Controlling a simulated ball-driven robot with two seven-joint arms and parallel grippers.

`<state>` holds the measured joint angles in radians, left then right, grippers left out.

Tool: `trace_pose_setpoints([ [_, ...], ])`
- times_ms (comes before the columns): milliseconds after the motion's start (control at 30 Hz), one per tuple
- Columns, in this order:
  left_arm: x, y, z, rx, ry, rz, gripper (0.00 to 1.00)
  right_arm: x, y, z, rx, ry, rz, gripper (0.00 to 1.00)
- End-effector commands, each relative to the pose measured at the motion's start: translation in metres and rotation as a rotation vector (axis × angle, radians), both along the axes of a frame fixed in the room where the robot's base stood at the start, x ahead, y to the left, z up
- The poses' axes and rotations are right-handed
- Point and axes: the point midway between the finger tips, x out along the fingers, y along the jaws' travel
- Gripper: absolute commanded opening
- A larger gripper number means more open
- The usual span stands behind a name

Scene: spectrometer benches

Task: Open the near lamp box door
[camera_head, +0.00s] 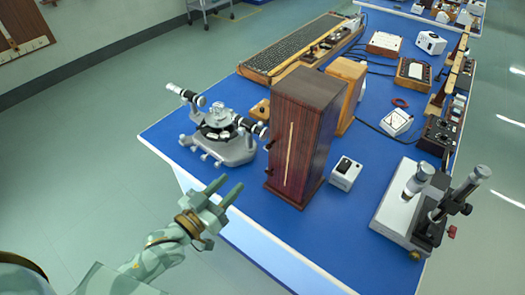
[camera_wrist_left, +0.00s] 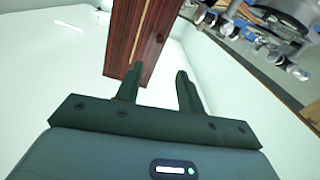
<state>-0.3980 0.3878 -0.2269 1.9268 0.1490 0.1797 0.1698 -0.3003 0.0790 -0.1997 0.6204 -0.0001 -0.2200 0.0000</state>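The near lamp box (camera_head: 309,105) is a tall, dark reddish-brown wooden box standing upright at the blue bench's near edge. A pale vertical strip runs down its near face, and small dark knobs show at that face's left edge. I see no open gap, so its door looks shut. My right gripper is not in view.
A grey spectrometer (camera_head: 222,138) stands close left of the box. A small white switch box (camera_head: 345,173) sits to its right, and a grey instrument (camera_head: 405,210) stands at the near right. A lighter wooden box (camera_head: 346,72) is behind. The floor (camera_head: 95,165) at left is clear.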

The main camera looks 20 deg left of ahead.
Motion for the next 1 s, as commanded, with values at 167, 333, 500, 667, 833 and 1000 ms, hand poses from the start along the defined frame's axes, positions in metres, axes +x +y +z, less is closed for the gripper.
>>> trace_pose_setpoints([
  [167,0.042,-0.015,0.001,0.002,-0.004,0.000,0.38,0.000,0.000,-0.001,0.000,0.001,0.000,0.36],
  [333,0.083,-0.030,0.000,0.000,-0.002,0.000,0.38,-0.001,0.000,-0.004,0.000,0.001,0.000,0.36],
  [500,0.114,-0.041,0.000,0.002,-0.001,0.000,0.38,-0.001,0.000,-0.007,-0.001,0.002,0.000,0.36],
  [667,0.130,-0.047,-0.001,0.004,0.001,0.001,0.38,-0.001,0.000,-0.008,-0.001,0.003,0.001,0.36],
  [833,0.135,-0.049,-0.001,0.004,0.002,0.001,0.38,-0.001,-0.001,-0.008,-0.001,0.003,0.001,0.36],
  [1000,0.135,-0.049,-0.001,0.004,0.002,0.001,0.38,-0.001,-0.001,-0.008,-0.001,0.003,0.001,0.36],
])
